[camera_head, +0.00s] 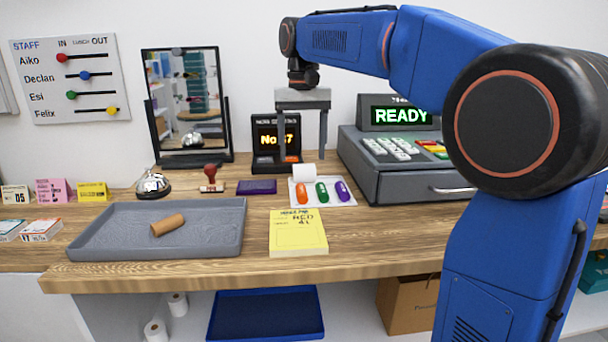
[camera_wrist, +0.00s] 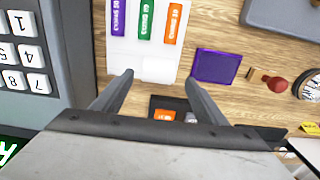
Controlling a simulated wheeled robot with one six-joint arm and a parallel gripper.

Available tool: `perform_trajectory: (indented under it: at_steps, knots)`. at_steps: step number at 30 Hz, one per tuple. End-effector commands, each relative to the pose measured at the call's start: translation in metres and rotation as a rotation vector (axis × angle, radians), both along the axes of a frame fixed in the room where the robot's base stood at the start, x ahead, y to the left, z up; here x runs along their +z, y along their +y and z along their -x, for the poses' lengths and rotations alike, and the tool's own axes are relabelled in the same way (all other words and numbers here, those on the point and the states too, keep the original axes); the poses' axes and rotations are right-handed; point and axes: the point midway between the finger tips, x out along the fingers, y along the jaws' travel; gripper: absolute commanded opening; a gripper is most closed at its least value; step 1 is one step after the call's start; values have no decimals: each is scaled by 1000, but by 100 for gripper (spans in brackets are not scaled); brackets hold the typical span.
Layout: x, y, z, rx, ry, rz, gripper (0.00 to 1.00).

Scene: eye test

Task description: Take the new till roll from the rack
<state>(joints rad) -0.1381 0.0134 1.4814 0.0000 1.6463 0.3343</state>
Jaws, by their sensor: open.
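Two white paper rolls, an upper one (camera_head: 177,304) and a lower one (camera_head: 155,331), show below the counter at the lower left; I cannot tell which is the new till roll, and no rack is clearly visible. A bare brown cardboard tube (camera_head: 167,225) lies in the grey tray (camera_head: 90,246) on the counter. My gripper (camera_head: 303,150) points down above the back of the counter, open and empty.
The grey till (camera_head: 395,188) reading READY stands right of my gripper, a small black display (camera_head: 264,134) behind it. A yellow pad (camera_head: 298,238), purple pad (camera_head: 257,187), red stamp (camera_head: 210,182) and bell (camera_head: 152,185) sit around. A blue tray (camera_head: 265,318) is below.

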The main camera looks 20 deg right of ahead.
Motion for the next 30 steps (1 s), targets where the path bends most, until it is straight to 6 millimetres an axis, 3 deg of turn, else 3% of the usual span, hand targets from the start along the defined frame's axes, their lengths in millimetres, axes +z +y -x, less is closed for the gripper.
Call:
perform_trajectory:
  at_steps: [12,20,26,30]
  knots:
    - [-48,-4,2,0,2,1,66]
    - [-50,-4,1,0,0,0,66]
    - [-50,-4,1,0,0,0,23]
    - [-50,-4,1,0,0,0,21]
